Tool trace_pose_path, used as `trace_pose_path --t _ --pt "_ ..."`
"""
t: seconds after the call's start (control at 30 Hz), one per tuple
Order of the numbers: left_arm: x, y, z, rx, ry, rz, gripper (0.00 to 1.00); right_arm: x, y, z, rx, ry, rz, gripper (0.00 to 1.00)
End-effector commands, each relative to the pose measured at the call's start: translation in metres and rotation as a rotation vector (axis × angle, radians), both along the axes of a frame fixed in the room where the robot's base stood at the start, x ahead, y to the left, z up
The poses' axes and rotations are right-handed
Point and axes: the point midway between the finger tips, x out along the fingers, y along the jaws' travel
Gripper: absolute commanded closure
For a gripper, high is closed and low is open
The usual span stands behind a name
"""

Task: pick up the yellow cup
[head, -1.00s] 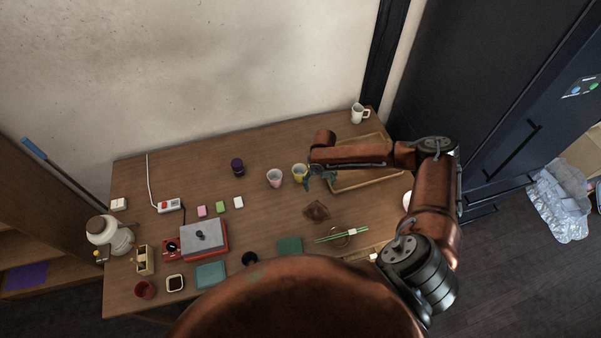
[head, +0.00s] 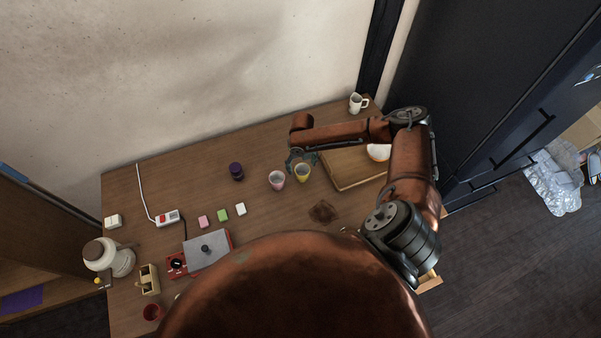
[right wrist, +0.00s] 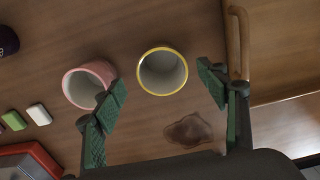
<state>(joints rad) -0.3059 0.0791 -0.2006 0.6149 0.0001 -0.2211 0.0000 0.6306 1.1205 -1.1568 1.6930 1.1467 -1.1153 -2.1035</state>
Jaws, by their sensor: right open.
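The yellow cup (head: 303,172) stands upright on the wooden table, just right of a pink cup (head: 277,180). In the right wrist view the yellow cup (right wrist: 162,71) shows its yellow rim and pale, empty inside. My right gripper (head: 302,158) is open above the table, by the yellow cup. In the right wrist view its two green-padded fingers (right wrist: 165,92) are spread, with the cup in the gap ahead of them. The left finger overlaps the pink cup (right wrist: 88,84) in that view. I cannot tell whether it touches. My left gripper is not in view.
A wooden tray (head: 343,183) with a white bowl (head: 378,152) lies right of the cups. A dark purple cup (head: 236,171) stands to the left, a white mug (head: 357,103) at the back right. A brown stain (head: 323,211) marks the table in front.

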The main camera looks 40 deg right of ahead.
Motion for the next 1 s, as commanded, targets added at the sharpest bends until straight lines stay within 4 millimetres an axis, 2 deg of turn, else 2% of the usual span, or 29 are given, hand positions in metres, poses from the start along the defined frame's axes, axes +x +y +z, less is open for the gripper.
trace_pose_path --t 0.17,0.33,0.5,0.67,1.0 --pt "-0.004 0.001 0.004 0.001 0.005 0.001 0.60 -0.002 -0.002 -0.023 0.000 0.002 -0.003 0.33" --pt "0.005 0.000 0.005 0.000 -0.006 -0.001 0.60 -0.001 -0.001 -0.046 -0.001 0.001 -0.003 0.33" --pt "0.017 0.000 0.006 -0.001 -0.022 -0.003 0.60 0.000 -0.001 -0.053 0.000 -0.001 0.001 0.33" --pt "0.017 0.000 0.006 -0.001 -0.023 -0.003 0.60 0.001 0.000 -0.053 0.000 -0.001 0.002 0.33" --pt "0.009 0.001 0.006 0.001 -0.012 -0.001 0.60 0.001 0.000 -0.053 0.000 0.000 0.002 0.57"
